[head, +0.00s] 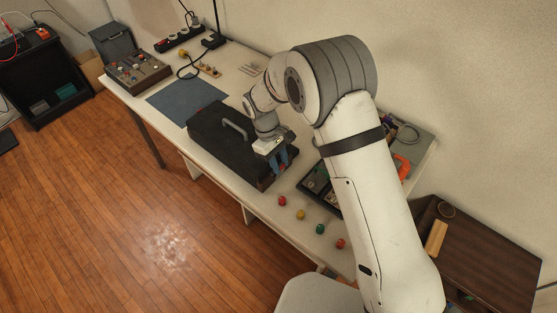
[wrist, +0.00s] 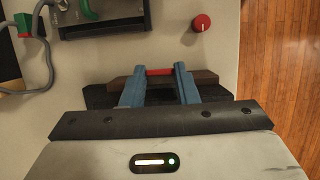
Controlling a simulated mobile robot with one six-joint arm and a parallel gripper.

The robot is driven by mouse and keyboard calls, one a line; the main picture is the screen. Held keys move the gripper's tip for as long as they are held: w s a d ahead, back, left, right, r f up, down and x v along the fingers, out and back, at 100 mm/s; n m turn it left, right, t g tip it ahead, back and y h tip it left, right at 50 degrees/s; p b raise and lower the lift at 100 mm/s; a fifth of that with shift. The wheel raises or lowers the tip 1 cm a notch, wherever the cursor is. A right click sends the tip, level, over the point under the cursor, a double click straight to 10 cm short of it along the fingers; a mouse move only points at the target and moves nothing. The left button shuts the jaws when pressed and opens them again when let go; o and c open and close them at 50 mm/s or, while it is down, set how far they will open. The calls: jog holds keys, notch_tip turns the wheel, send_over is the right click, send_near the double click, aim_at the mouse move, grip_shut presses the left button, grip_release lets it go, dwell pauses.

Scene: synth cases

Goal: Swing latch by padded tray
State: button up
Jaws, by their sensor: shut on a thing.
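A black case (head: 205,142) with a grey handle lies on the white workbench, its lid down. My gripper (head: 279,160) is at the case's right end in the head view, pointing down. In the wrist view my gripper (wrist: 159,78) has its blue fingers on either side of a short red bar (wrist: 159,71), which looks like the latch, and is shut on it. The bar lies along a dark brown edge of the case. The latch is hidden behind the fingers in the head view. A dark tray (head: 309,187) with small items stands right of the case, partly behind my arm.
Several coloured knobs, the nearest a red one (head: 282,201), line the bench's front edge; a red knob (wrist: 201,22) shows in the wrist view. A blue-grey mat (head: 187,102) lies left of the case. A switch box (head: 138,72) stands at the far left.

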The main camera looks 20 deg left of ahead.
jog(key=shift+w, duration=0.15)
jog(key=o, duration=0.9)
jog(key=shift+o, duration=0.5)
jog(key=shift+r, duration=0.1)
jog(key=b+v, duration=0.1)
jog(key=v, duration=0.6)
jog(key=shift+a+r, duration=0.15)
jog(key=shift+r, duration=0.15)
